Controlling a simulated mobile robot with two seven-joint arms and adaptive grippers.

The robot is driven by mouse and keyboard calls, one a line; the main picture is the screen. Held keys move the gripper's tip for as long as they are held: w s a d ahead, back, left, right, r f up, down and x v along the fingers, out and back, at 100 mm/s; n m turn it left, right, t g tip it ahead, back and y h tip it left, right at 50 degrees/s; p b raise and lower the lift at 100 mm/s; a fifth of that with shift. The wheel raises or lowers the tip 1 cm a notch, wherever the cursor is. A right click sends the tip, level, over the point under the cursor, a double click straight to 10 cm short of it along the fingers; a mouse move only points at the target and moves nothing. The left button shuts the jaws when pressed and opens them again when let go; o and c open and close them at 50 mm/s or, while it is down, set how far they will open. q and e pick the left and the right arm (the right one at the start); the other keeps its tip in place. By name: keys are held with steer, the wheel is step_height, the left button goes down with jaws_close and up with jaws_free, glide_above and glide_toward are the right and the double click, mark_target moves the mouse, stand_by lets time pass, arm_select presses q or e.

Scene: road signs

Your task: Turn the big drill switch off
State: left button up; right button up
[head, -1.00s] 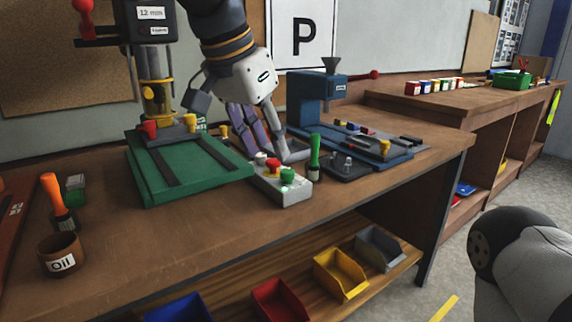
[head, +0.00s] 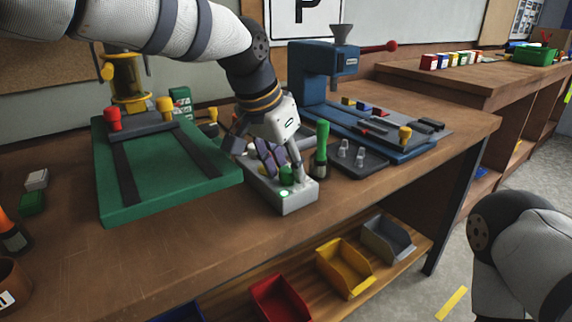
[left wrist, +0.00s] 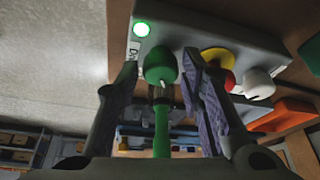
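A light grey switch box (head: 298,203) stands on the workbench, right of the green drill base (head: 165,185). It bears a lit green lamp (left wrist: 142,28), a green knob (left wrist: 160,66), a yellow-and-red button (left wrist: 217,60) and a white knob (left wrist: 257,83). In the head view the green knob (head: 285,173) is partly behind my fingers. My left gripper (head: 283,160) is pointed down over the box. In the left wrist view its fingers (left wrist: 160,75) are apart, with the green knob between them near the tips; I cannot tell whether they touch it. My right gripper is out of view.
Colored bins (head: 345,268) sit on the shelf below. The bench front left of the box is clear.

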arm_select(q)
steer(key=shift+w, duration=0.1)
jaws_close()
steer(key=shift+f, duration=0.1)
steer(key=m, duration=0.3)
steer(key=shift+w+f+g+h+b, duration=0.1)
steer(key=shift+g+h+b, duration=0.2)
steer(key=shift+g+h, duration=0.1)
steer(key=m+g, duration=0.1)
steer(key=m, duration=0.1)
steer(key=shift+w+f+m+b, duration=0.1)
steer(key=shift+m+b, duration=0.2)
steer(key=shift+b, duration=0.1)
steer(key=m+g+h+b, duration=0.1)
steer(key=m, duration=0.3)
steer(key=shift+b, duration=0.3)
steer(key=shift+m+g+b, duration=0.4)
steer(key=shift+m+g, duration=0.2)
steer(key=shift+m, duration=0.5)
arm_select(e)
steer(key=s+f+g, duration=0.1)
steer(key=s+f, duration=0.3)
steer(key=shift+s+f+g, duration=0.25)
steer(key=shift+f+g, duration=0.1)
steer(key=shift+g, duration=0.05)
arm_select(q)
steer(key=shift+r, duration=0.2)
